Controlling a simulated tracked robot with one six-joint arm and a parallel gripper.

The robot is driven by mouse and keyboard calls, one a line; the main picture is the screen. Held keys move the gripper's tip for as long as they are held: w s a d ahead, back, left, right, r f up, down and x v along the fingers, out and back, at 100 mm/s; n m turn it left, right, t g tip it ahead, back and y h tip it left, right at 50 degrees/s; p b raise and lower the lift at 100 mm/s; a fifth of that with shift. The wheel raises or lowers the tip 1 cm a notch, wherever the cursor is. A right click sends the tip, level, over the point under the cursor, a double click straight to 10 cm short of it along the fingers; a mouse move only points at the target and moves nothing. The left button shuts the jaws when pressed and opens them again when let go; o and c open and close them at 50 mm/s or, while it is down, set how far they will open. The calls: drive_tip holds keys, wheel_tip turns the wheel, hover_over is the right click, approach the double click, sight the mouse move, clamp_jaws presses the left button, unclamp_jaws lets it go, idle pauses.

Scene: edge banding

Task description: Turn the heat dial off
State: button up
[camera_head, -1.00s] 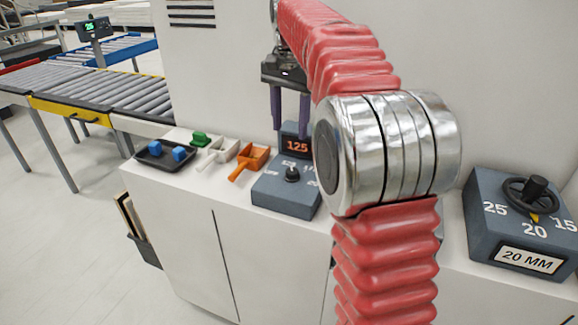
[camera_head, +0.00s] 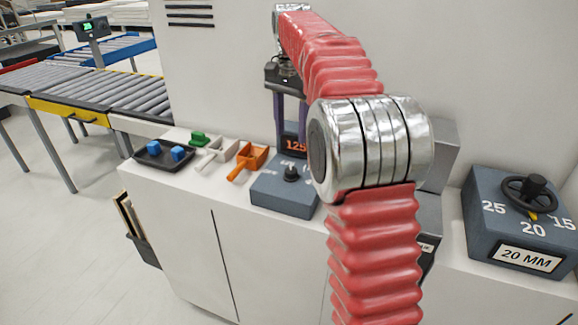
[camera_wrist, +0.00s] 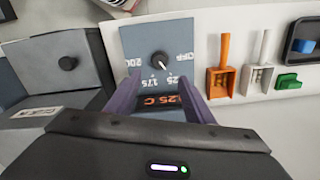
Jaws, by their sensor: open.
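The heat dial is a small black knob (camera_head: 291,173) on a blue-grey control box (camera_head: 270,190) on the white counter. In the wrist view the knob (camera_wrist: 160,61) has a white pointer aimed toward the lower right, near the 125 mark. The OFF label (camera_wrist: 185,56) lies to its right. An orange display (camera_wrist: 160,101) reads 125 and is partly covered by my gripper. My gripper (camera_head: 290,143) is open and empty, its purple fingers pointing down near the display. In the wrist view its fingers lie either side of the display, with the knob ahead and between them.
An orange scoop (camera_head: 247,161), a white scoop (camera_head: 216,151) and a green block (camera_head: 199,139) are left of the box. A dark tray (camera_head: 150,158) holds blue blocks. A thickness control box (camera_head: 515,225) stands at right. A grey box (camera_head: 440,145) is behind my arm.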

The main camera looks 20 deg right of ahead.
sight(290, 170)
wheel_tip(290, 170, down, 12)
drive_tip(key=shift+r, duration=0.1)
idle(0.5)
drive_tip(key=shift+c, duration=0.5)
drive_tip(key=c, duration=0.9)
drive_tip(key=shift+a, duration=0.25)
drive_tip(key=shift+c, duration=0.2)
drive_tip(key=shift+d, duration=0.15)
